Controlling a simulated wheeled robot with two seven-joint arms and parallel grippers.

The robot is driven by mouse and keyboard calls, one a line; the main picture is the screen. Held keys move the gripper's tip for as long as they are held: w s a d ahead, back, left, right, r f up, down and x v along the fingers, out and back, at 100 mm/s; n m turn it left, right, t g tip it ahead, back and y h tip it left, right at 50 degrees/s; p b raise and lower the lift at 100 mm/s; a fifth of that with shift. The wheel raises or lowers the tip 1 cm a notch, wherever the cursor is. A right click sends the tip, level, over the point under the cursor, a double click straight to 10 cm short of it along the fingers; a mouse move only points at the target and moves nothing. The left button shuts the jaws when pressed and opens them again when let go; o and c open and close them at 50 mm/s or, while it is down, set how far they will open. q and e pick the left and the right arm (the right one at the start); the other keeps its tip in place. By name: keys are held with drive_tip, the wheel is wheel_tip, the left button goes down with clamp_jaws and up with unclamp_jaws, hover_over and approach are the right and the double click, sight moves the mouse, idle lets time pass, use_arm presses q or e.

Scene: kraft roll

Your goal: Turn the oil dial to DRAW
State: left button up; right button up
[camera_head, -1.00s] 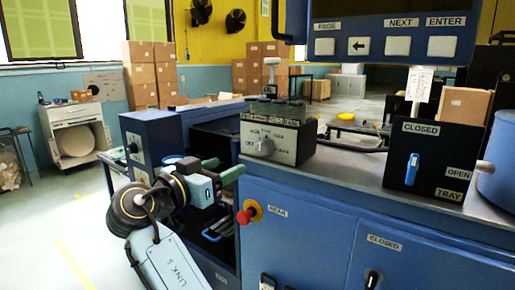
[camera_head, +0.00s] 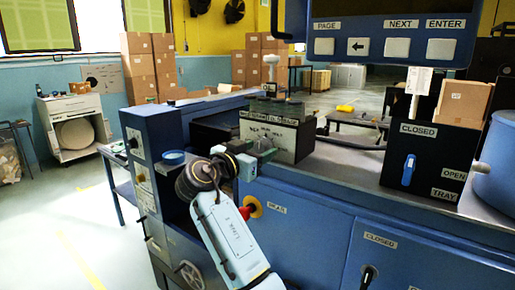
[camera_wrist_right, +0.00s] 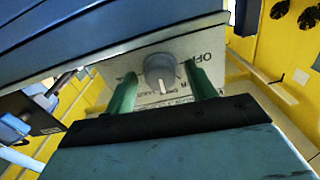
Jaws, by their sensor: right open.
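The oil dial (camera_wrist_right: 160,68) is a grey round knob on a white labelled panel (camera_wrist_right: 150,90), with OFF readable beside it in the right wrist view. The panel also shows in the head view (camera_head: 288,138), on a box on the blue cabinet, where my gripper hides the dial. My right gripper (camera_head: 262,152) is at the panel's front. In the right wrist view my right gripper (camera_wrist_right: 155,88) is open, with one green finger on each side of the dial and small gaps to it. I cannot read the dial's setting. My left gripper is not in view.
A red knob on a yellow plate (camera_head: 252,206) sits beside my right arm. A black box with a blue switch (camera_head: 408,170), labelled CLOSED, OPEN and TRAY, stands at right. A button panel (camera_head: 385,45) hangs above. Cardboard boxes (camera_head: 150,70) stand behind.

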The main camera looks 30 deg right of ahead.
drive_tip(key=shift+w+d, duration=0.1)
drive_tip(key=shift+d, duration=0.1)
drive_tip(key=c, duration=0.8)
drive_tip(key=shift+n+b, duration=0.35)
drive_tip(key=shift+n, duration=0.05)
drive_tip(key=o, duration=0.8)
drive_tip(key=shift+a, duration=0.1)
drive_tip(key=b+v, duration=0.2)
drive_tip(key=v, duration=1.1)
